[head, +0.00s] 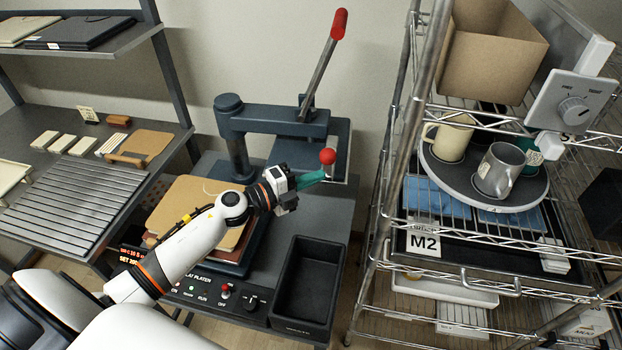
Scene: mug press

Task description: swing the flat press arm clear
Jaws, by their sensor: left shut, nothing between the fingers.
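The flat press stands at centre, with a dark blue-grey swing arm (275,119) reaching right from its rear post (237,150). A long lever with a red grip (339,24) rises from the arm's right end. The upper platen (340,140) is under that end, behind and right of the lower platen (258,245), which carries tan and brown pads (185,202). A red ball knob (327,156) stands on a short post at the platen's front. My left gripper (312,178), with teal fingers, is shut and empty beside the knob's post; I cannot tell whether they touch.
A black bin (307,285) sits at the press table's front right. A wire rack (400,180) stands close on the right, holding mugs on a round tray (430,170). A slatted bench (75,190) is at left. Wall is behind the press.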

